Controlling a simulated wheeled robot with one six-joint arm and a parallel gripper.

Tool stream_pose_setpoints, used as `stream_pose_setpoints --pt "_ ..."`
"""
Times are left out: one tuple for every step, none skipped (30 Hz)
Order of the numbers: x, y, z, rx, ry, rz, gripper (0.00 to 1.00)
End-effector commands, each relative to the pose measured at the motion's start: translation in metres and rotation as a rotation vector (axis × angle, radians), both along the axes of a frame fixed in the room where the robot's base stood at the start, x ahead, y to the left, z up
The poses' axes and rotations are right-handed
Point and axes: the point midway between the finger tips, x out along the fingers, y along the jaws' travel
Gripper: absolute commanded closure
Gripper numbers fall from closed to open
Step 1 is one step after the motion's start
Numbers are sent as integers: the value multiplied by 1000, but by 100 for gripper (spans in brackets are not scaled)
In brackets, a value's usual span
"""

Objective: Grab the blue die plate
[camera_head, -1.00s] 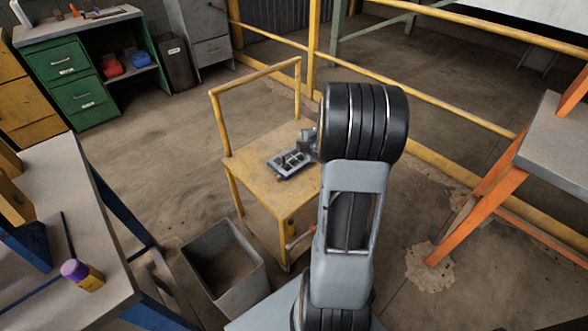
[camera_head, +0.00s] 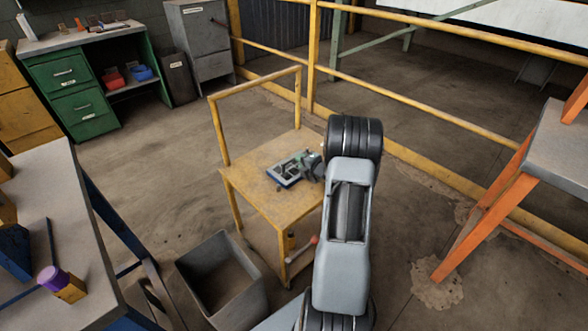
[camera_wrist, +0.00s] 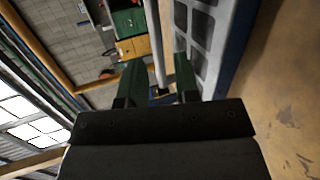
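The blue die plate (camera_head: 283,173) lies on top of the yellow cart (camera_head: 252,184), blue along its side with a grey and dark grid on top. My gripper (camera_head: 304,163) is at the right side of the plate and covers part of it. In the wrist view the plate (camera_wrist: 222,35) fills the upper right, with its blue side facing right. My gripper (camera_wrist: 158,80) shows two green fingers standing apart. The right finger overlaps the plate's near left part. A pale bar shows between the fingers, and I cannot tell what it is. I see nothing clamped.
The cart has a raised yellow handle frame (camera_head: 255,82) at its back left. A grey bin (camera_head: 220,277) stands in front of it. A workbench (camera_head: 55,215) is at left, an orange-legged table (camera_head: 555,150) at right. Yellow railing (camera_head: 420,105) runs behind. Floor left of the cart is open.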

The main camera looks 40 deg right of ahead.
Motion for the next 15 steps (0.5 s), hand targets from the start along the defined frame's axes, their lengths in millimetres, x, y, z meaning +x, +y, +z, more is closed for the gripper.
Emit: stream_pose_setpoints --pt "2 0 -1 0 0 1 71" --pt "4 1 -1 0 1 1 71" --pt "7 1 -3 1 1 2 71" --pt "11 2 -3 0 1 2 71" --pt "15 2 -4 0 0 2 71" --pt "20 3 -6 1 0 2 71" --pt "25 3 -7 1 0 2 71" --pt "29 4 -8 1 0 2 71" --pt "34 4 -9 1 0 2 71" --pt "37 3 -11 1 1 1 71" --pt "40 3 -12 2 1 1 71" --pt "44 4 -12 1 0 2 71" --pt "46 4 -13 1 0 2 71" --pt "48 4 -14 0 0 1 71" --pt "49 4 -14 0 1 1 71"
